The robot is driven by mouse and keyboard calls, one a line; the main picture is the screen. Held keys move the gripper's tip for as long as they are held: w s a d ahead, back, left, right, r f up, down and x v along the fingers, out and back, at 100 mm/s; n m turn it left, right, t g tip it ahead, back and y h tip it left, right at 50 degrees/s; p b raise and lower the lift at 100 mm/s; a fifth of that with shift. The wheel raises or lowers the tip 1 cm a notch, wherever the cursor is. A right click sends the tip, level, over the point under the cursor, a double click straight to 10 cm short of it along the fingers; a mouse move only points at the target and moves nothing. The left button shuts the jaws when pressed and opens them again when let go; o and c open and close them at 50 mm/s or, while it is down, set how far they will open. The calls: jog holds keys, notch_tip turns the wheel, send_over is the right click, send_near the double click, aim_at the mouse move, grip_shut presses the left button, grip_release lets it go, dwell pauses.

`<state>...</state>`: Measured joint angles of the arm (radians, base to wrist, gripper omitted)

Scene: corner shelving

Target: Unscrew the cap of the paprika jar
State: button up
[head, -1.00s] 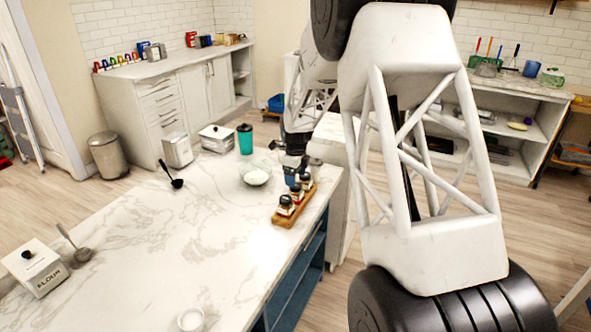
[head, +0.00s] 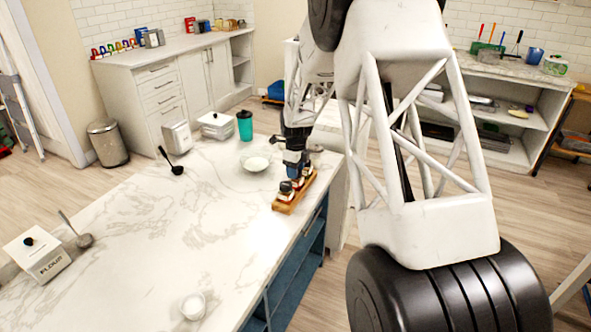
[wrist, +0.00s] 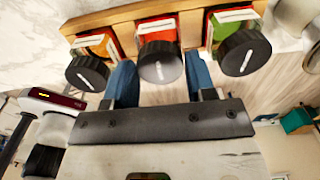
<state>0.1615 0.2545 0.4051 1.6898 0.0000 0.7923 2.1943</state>
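In the wrist view, three spice jars with black caps stand in a row in a wooden rack (wrist: 120,17). No label is readable, so I cannot tell which is paprika. My gripper (wrist: 160,75) is open, its blue fingers apart on either side of the middle jar's black cap (wrist: 159,65); contact is not visible. In the head view, my gripper (head: 294,158) points down over the rack (head: 291,204), partly hiding the jars.
The rack stands near the right edge of the marble counter (head: 190,215). A flour box (head: 37,258) and a small white bowl (head: 193,306) stand farther off. The middle counter is clear.

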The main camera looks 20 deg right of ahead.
jog(key=c, duration=0.4)
jog(key=shift+n, duration=2.3)
jog(key=shift+r+n, duration=0.1)
jog(key=shift+n, duration=2.2)
jog(key=shift+n, duration=2.3)
